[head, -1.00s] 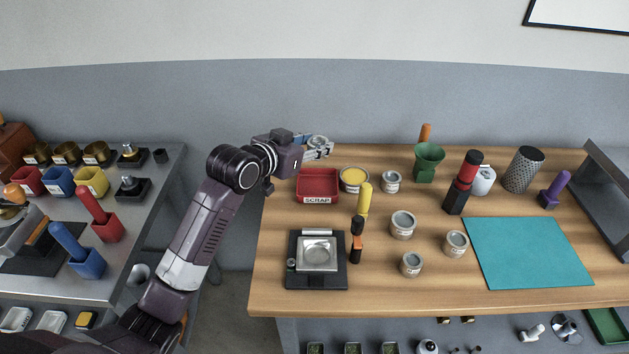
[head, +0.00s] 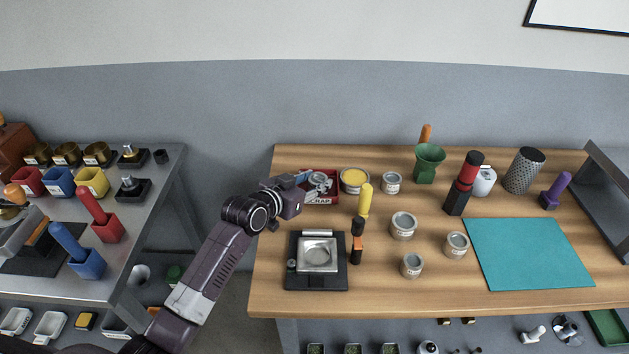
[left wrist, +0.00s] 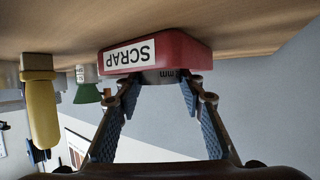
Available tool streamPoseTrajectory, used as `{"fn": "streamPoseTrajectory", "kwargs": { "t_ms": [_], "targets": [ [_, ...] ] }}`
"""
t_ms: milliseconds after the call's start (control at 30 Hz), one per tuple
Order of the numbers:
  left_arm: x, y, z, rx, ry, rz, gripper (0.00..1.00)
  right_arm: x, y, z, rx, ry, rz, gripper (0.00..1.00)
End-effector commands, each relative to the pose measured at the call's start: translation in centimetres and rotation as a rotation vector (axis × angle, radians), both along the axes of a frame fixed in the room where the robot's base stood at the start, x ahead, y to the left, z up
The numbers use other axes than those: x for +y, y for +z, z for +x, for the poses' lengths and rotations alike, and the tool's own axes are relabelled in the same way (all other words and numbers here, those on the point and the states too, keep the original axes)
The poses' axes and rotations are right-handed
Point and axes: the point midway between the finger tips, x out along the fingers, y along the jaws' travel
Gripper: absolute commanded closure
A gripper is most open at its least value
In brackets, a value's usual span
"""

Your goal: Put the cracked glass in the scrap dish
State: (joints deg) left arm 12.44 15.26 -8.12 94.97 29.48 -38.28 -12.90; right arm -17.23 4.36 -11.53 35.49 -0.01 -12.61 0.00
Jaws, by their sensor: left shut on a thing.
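The red scrap dish (head: 337,188) stands at the table's back left corner, its SCRAP label facing front. My left gripper (head: 314,183) is over the dish, shut on a small grey, round-rimmed glass (head: 319,178). In the left wrist view, which is upside down, the dish (left wrist: 185,52) is right at the fingertips (left wrist: 158,86). A grey piece of the glass with dark marks (left wrist: 160,77) shows between them, against the dish. The rest of it is hidden, and I cannot see a crack or whether it touches the dish floor. My right gripper is not in view.
A yellow-filled cup (head: 354,180) stands close to the right of the dish. A yellow-handled tool (head: 365,201) and a black scale (head: 317,275) are in front. Several grey cups (head: 403,226) stand mid-table. A teal mat (head: 530,253) lies at the right.

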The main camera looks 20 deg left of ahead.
Motion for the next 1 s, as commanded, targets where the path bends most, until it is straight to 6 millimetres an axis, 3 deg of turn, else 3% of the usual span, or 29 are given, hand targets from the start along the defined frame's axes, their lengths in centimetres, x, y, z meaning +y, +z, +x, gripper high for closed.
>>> {"fn": "streamPoseTrajectory", "kwargs": {
  "t_ms": [33,67,200,633,1000],
  "targets": [
    [0.0,0.0,0.0,-0.001,0.0,0.0,0.9,0.0,0.0,0.0,0.0,0.0,0.0,1.0],
    [0.0,0.0,0.0,0.0,0.0,0.0,0.61,0.0,0.0,0.0,0.0,0.0,0.0,1.0],
    [0.0,0.0,0.0,0.0,0.0,0.0,0.46,0.0,0.0,0.0,-0.001,0.0,0.0,1.0],
    [0.4,0.5,-0.9,-0.001,0.002,0.0,0.46,-0.4,0.0,0.1,-0.001,0.001,-0.004,1.0],
    [2.3,3.0,-7.0,0.0,-0.001,0.002,0.46,-0.6,-0.1,0.1,-0.001,0.0,-0.006,1.0]
  ]
}}
